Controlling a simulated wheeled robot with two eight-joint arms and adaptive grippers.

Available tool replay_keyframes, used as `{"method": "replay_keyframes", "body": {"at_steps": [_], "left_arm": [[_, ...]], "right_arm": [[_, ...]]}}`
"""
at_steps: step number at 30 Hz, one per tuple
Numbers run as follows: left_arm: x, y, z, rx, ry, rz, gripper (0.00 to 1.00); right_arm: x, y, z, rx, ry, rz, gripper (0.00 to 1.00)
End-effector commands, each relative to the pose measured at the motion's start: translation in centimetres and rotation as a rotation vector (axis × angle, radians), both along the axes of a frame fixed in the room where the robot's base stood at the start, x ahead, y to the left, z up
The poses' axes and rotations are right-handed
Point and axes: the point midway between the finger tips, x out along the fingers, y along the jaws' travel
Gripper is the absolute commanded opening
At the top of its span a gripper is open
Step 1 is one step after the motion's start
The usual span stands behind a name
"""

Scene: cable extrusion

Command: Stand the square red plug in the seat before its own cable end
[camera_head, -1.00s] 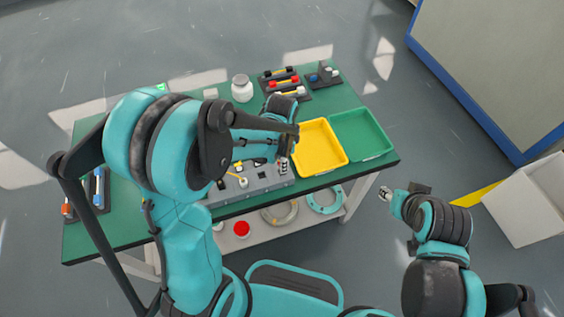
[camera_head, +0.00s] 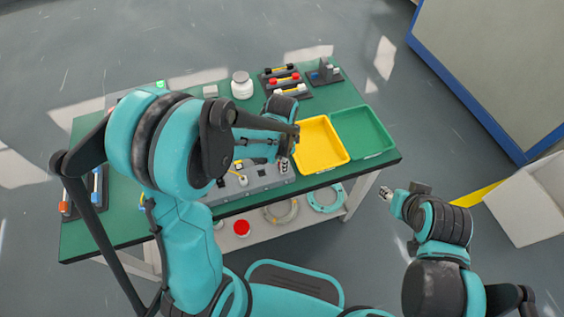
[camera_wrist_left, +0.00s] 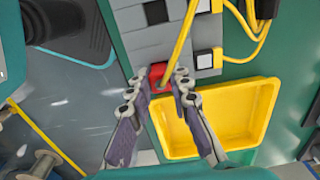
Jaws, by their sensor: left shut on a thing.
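The square red plug (camera_wrist_left: 158,70) shows between the fingertips of my left gripper (camera_wrist_left: 164,82) in the left wrist view. The gripper is shut on it at the edge of the grey seat block (camera_wrist_left: 137,49). A yellow cable (camera_wrist_left: 179,52) runs down to the plug. I cannot tell whether the plug is in a seat or above one. In the head view my left gripper (camera_head: 284,165) is at the right end of the grey block (camera_head: 262,187), and the plug is hidden. My right gripper (camera_head: 387,195) is off the table to the right; its jaws are too small to read.
A yellow tray (camera_head: 342,163) and a green tray (camera_head: 384,151) stand right of the block. Racks with coloured rods (camera_head: 283,81) and a white jar (camera_head: 242,88) stand at the back. In the wrist view a white plug (camera_wrist_left: 204,60) sits in the block.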

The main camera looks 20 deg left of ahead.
Motion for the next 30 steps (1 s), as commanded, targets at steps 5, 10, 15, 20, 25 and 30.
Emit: {"method": "replay_keyframes", "body": {"at_steps": [5,10,15,20,25,30], "left_arm": [[0.0,0.0,-0.4,0.000,0.000,0.000,0.00],[0.0,0.0,-0.8,0.000,0.000,0.000,0.00],[0.0,0.0,-0.8,0.000,0.000,0.000,0.43],[0.0,0.0,-0.8,0.000,0.000,0.000,0.43],[0.0,0.0,-0.5,0.000,0.000,0.000,0.43],[0.0,0.0,1.9,0.000,0.000,0.000,0.43]], "right_arm": [[0.0,0.0,-0.4,0.000,0.000,0.000,0.40],[0.0,0.0,-0.7,0.000,0.000,0.000,0.40],[0.0,0.0,-0.7,0.000,0.000,0.000,0.40],[0.0,0.0,-0.7,0.000,0.000,0.000,0.40],[0.0,0.0,-0.7,0.000,0.000,0.000,0.40],[0.0,0.0,-0.7,0.000,0.000,0.000,0.40]]}}
